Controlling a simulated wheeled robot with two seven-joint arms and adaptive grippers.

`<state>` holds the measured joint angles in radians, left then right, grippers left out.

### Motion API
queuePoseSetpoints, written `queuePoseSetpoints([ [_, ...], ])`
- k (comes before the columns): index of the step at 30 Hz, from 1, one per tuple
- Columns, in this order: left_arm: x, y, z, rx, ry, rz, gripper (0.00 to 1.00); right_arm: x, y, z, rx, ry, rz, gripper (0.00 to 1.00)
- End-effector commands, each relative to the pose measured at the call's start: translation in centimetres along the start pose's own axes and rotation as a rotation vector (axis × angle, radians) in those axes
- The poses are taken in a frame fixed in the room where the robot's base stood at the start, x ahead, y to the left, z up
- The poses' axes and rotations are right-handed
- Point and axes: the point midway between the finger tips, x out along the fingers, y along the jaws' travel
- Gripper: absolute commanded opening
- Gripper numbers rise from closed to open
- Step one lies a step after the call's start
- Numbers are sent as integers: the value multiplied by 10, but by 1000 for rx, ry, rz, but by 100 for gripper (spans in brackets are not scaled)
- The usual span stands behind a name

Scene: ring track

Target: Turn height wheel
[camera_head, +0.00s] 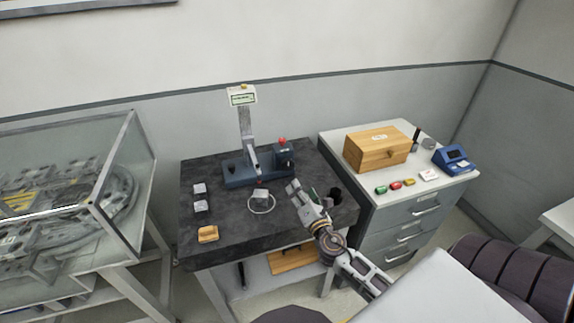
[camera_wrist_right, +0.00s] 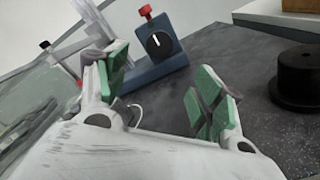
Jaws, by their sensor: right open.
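A blue-based instrument (camera_head: 240,176) with a grey upright column and a small display on top stands at the back of the dark table. On its right end is a blue block with a red knob (camera_head: 282,141) on top. In the right wrist view its face carries a round black dial (camera_wrist_right: 158,43) with a white mark; I cannot tell for sure whether this is the height wheel. My right gripper (camera_head: 306,192) is open and empty, in front of the instrument's right end. In the right wrist view its green-padded fingers (camera_wrist_right: 165,85) are apart, with the dial beyond them, untouched. My left gripper is not in view.
A black stepped cylinder (camera_wrist_right: 297,82) stands on the dark table (camera_head: 230,238) right of my right gripper. A white ring (camera_head: 261,211), grey blocks (camera_head: 199,206) and a wooden block (camera_head: 208,234) lie left. A drawer cabinet (camera_head: 395,215) bears a wooden box (camera_head: 377,153). A glass case (camera_head: 65,180) stands left.

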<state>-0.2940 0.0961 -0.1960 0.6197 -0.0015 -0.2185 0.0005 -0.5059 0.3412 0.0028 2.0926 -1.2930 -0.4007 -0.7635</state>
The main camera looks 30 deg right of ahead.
Motion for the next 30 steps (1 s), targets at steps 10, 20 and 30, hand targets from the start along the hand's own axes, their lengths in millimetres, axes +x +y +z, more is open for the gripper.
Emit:
queuePoseSetpoints([
  [10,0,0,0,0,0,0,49,0,0,0,0,0,0,68],
  [20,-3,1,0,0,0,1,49,8,0,0,0,0,0,68],
  [30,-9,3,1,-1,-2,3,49,32,1,0,1,-1,0,68],
])
